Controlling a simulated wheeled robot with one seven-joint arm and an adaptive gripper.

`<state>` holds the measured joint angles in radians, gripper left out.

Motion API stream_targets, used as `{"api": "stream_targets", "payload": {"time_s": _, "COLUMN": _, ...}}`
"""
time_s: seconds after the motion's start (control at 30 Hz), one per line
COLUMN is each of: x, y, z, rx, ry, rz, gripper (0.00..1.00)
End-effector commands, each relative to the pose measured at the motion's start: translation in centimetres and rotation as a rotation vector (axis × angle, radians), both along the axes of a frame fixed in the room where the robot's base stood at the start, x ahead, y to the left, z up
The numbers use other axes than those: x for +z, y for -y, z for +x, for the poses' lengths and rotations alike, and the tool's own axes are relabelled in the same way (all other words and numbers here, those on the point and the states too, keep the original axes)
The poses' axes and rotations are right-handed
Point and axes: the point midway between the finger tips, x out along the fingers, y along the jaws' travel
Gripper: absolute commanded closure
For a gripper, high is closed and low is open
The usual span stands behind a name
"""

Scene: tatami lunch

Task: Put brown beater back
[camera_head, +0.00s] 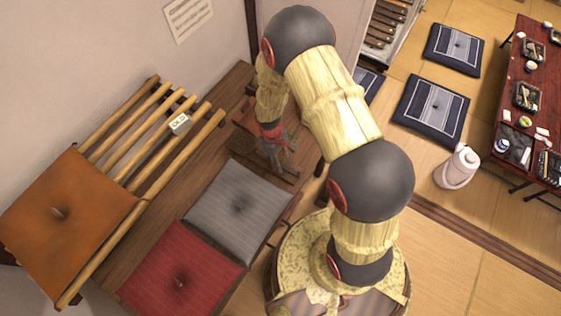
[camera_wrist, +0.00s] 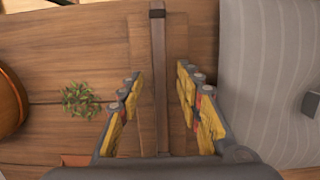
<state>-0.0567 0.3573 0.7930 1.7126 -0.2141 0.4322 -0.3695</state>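The brown beater (camera_wrist: 158,50) shows in the wrist view as a long, thin, dark-brown wooden bar with a darker end at the top. It runs lengthwise between my fingers, over a flat wooden piece (camera_wrist: 141,40) on the bench. My gripper (camera_wrist: 159,78) is open, with one finger on each side of the bar and a visible gap on both sides. The bar's near end is hidden by my gripper's body. In the head view my gripper (camera_head: 277,150) points down over the bench, just beyond the grey cushion; I cannot make out the beater there.
The grey cushion (camera_head: 238,208) lies close beside my gripper, with a red cushion (camera_head: 182,280) nearer. A slatted rack (camera_head: 150,150) with an orange cushion (camera_head: 65,215) stands left. A green sprig (camera_wrist: 80,100) and a rounded orange-brown object (camera_wrist: 8,100) are left in the wrist view.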

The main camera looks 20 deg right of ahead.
Motion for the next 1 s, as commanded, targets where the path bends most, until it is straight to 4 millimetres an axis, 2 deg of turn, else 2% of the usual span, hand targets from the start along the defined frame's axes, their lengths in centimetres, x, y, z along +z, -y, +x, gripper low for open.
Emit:
{"api": "stream_targets", "payload": {"time_s": 0.27, "x": 0.6, "y": -0.1, "z": 0.1, "rx": 0.000, "ry": 0.001, "rz": 0.001, "gripper": 0.65}}
{"api": "stream_targets", "payload": {"time_s": 0.37, "x": 1.9, "y": -0.2, "z": 0.4, "rx": 0.000, "ry": 0.003, "rz": 0.000, "gripper": 0.65}}
{"api": "stream_targets", "payload": {"time_s": 0.7, "x": 8.5, "y": -0.9, "z": 1.3, "rx": 0.001, "ry": 0.003, "rz": 0.000, "gripper": 0.65}}
{"api": "stream_targets", "payload": {"time_s": 0.83, "x": 10.4, "y": -1.1, "z": 1.6, "rx": 0.000, "ry": 0.002, "rz": 0.000, "gripper": 0.65}}
{"api": "stream_targets", "payload": {"time_s": 1.0, "x": 11.6, "y": -1.2, "z": 1.7, "rx": 0.000, "ry": 0.001, "rz": 0.001, "gripper": 0.65}}
